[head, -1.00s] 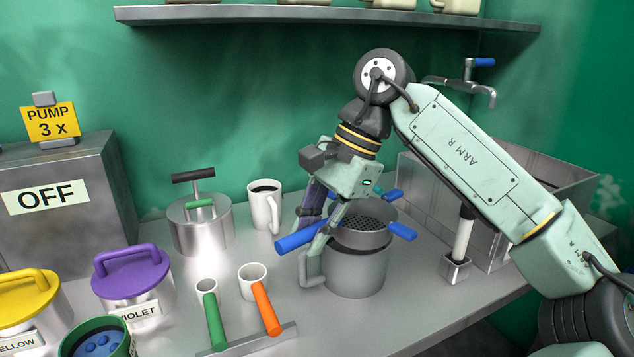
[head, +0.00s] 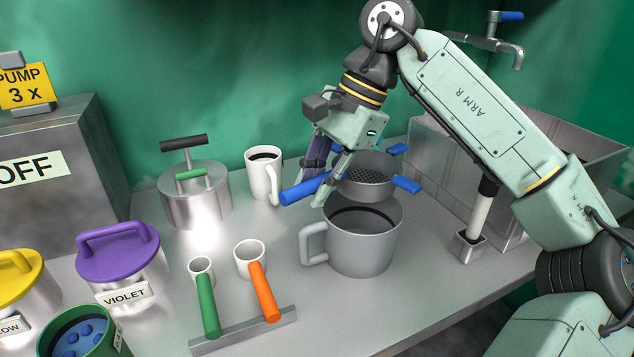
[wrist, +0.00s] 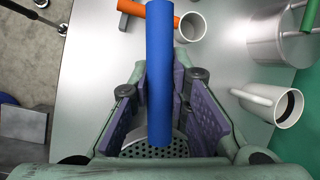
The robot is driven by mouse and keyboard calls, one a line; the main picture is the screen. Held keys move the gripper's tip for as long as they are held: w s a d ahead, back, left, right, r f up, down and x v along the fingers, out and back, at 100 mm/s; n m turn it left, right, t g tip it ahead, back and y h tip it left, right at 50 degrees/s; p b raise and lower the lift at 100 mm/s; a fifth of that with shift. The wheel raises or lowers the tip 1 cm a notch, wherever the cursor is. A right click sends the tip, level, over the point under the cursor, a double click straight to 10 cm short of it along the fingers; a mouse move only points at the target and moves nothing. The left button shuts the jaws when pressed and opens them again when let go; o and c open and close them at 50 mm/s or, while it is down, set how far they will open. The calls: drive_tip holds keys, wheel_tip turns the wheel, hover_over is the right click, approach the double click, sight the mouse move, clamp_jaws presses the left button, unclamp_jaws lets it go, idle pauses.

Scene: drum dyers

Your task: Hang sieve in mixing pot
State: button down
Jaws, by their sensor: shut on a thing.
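The sieve (head: 366,180) is a grey perforated bowl with a long blue handle and short blue tabs on its rim. My gripper (head: 322,178) is shut on the blue handle and holds the sieve above the pot. The handle (wrist: 160,75) runs between the purple finger pads in the wrist view, with the holes of the sieve below it. The grey mixing pot (head: 350,243) stands upright on the counter, its handle to the left. Its open mouth is partly visible, with a dark band inside. The sieve appears above the back of the rim, apart from it.
A white mug (head: 263,177) and a lidded metal pot (head: 196,201) stand behind left. A rack (head: 243,331) with green- and orange-handled scoops is in front left. Violet (head: 120,256) and yellow lidded pots are at left. A sink (head: 575,155) is at right.

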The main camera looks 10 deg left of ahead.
wheel_tip(320, 180, down, 8)
drive_tip(key=b, duration=0.6)
drive_tip(key=shift+f, duration=0.2)
idle(0.3)
drive_tip(key=shift+d+f, duration=0.15)
drive_tip(key=shift+f, duration=0.1)
idle(0.6)
drive_tip(key=c, duration=1.9)
unclamp_jaws()
drive_tip(key=shift+o, duration=0.7)
drive_tip(key=shift+w+f, duration=0.1)
drive_tip(key=shift+w, duration=0.1)
drive_tip(key=o, duration=0.3)
drive_tip(key=shift+s+r, duration=0.15)
drive_tip(key=shift+r, duration=0.05)
drive_tip(key=shift+r, duration=0.1)
drive_tip(key=v, duration=1.1)
drive_tip(key=shift+d+r, duration=0.15)
drive_tip(key=shift+r, duration=0.2)
